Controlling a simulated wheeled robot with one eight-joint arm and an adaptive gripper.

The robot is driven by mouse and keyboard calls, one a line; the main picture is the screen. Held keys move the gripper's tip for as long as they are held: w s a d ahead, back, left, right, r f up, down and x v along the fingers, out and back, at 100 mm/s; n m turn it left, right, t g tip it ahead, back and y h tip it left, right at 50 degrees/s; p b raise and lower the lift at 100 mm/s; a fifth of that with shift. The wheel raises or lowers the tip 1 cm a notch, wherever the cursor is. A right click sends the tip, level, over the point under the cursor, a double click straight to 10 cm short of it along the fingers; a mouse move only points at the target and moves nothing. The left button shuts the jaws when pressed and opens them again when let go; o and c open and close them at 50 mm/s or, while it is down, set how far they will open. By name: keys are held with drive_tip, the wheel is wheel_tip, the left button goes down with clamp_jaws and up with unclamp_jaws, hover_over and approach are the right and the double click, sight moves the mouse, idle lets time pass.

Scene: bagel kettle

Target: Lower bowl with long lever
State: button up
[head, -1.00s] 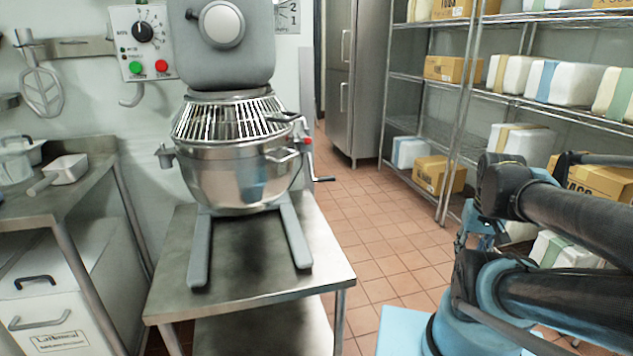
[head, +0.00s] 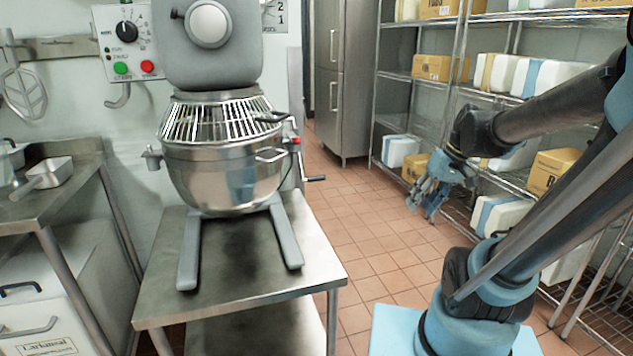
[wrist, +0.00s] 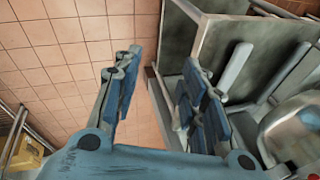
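The steel mixer bowl (head: 225,180) hangs under its wire guard (head: 215,120) on the grey mixer, between two legs resting on a steel table. A crank-like lever with a black grip (head: 315,178) sticks out at the bowl's right side. A red-tipped part (head: 296,140) sits just above it. My gripper (head: 430,195) is in the air to the right of the mixer, well apart from the lever. In the wrist view my gripper (wrist: 162,60) has its fingers spread with nothing between them. The bowl shows partly at that view's right edge (wrist: 295,135); I cannot make out the lever there.
The steel table (head: 240,280) stands below the mixer. Wire shelves (head: 455,90) with boxes and wrapped packs line the right, behind my arm. A side bench (head: 75,185) with a scoop is at the left. Open tiled floor (head: 365,225) lies between table and shelves.

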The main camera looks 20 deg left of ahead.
drive_tip(key=w+a+r+n+g+y, duration=0.2)
drive_tip(key=w+a+n+y, duration=0.15)
drive_tip(key=w+a, duration=0.55)
drive_tip(key=w+a+r+n+g+y, duration=0.1)
drive_tip(key=w+a+n+g+y, duration=0.15)
drive_tip(key=w+a+n, duration=0.6)
drive_tip(key=n+g+y, duration=0.5)
drive_tip(key=n+g, duration=0.1)
drive_tip(key=n, duration=0.1)
approach(305, 180)
drive_tip(key=x, duration=0.6)
drive_tip(key=shift+w+a+f, duration=0.2)
drive_tip(key=shift+w, duration=0.05)
